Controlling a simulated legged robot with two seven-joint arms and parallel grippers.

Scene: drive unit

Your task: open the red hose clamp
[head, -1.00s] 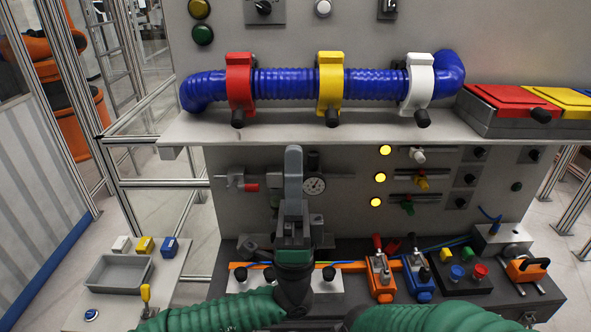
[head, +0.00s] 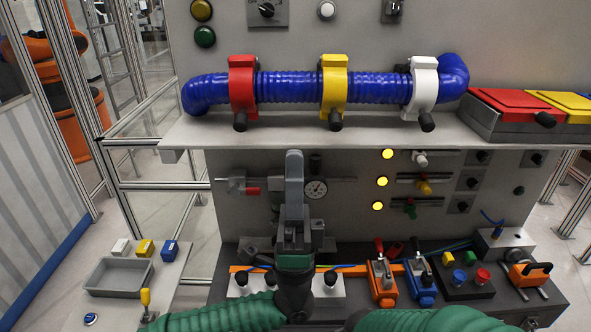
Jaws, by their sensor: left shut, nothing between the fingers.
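The red hose clamp (head: 242,86) is wrapped around the left part of the blue corrugated hose (head: 290,87) on the upper shelf. Its black knob (head: 240,122) hangs at the bottom front, and the clamp looks closed. A yellow clamp (head: 333,86) and a white clamp (head: 423,84) sit farther right on the same hose. My left gripper (head: 294,160) points up in front of the panel, below the shelf, lower and to the right of the red clamp. It is shut, empty and apart from the clamp. My right gripper is not in view; a green arm part shows at the bottom.
The shelf edge (head: 300,139) lies between my left gripper and the hose. Red and yellow lidded boxes (head: 515,105) stand at the shelf's right end.

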